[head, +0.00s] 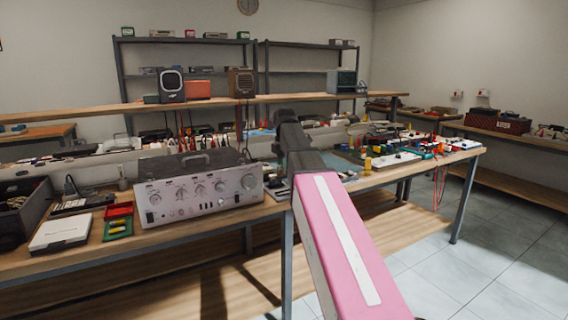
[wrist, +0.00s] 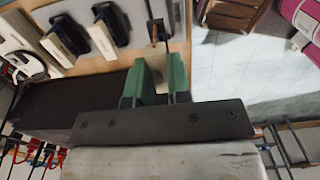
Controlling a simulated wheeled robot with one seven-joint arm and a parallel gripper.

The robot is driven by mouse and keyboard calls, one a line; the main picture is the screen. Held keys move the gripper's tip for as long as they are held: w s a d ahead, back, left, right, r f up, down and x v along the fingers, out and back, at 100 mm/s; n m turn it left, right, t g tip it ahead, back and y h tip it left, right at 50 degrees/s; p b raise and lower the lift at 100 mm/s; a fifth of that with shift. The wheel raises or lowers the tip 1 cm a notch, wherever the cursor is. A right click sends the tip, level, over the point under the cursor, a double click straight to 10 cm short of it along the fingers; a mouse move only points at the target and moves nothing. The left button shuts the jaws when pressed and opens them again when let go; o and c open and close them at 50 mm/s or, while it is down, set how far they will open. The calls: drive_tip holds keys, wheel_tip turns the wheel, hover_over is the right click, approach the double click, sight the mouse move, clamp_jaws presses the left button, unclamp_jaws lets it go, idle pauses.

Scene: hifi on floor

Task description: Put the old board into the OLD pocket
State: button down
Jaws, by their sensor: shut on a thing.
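In the wrist view my gripper (wrist: 160,78) shows as two green fingers on a dark screwed bar. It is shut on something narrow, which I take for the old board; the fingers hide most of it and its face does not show. In the head view my arm reaches over the middle of the workbench (head: 165,265), and its far end hides the gripper and what it holds. I cannot make out the OLD pocket in either view.
A grey instrument with knobs (head: 198,190) stands left of my arm. Left of it are small red and green trays (head: 118,222) and a white-topped box (head: 60,233). Tools and coloured parts crowd the bench right of my arm. Tiled floor (head: 500,255) is open at the right.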

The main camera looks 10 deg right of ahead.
sight(284, 175)
drive_tip(key=shift+f, duration=2.65)
drive_tip(key=shift+d+f, duration=0.1)
drive_tip(key=shift+f, duration=0.7)
idle(0.4)
drive_tip(key=c, duration=1)
unclamp_jaws()
wheel_tip(284, 175, up, 11)
drive_tip(key=shift+f, duration=0.1)
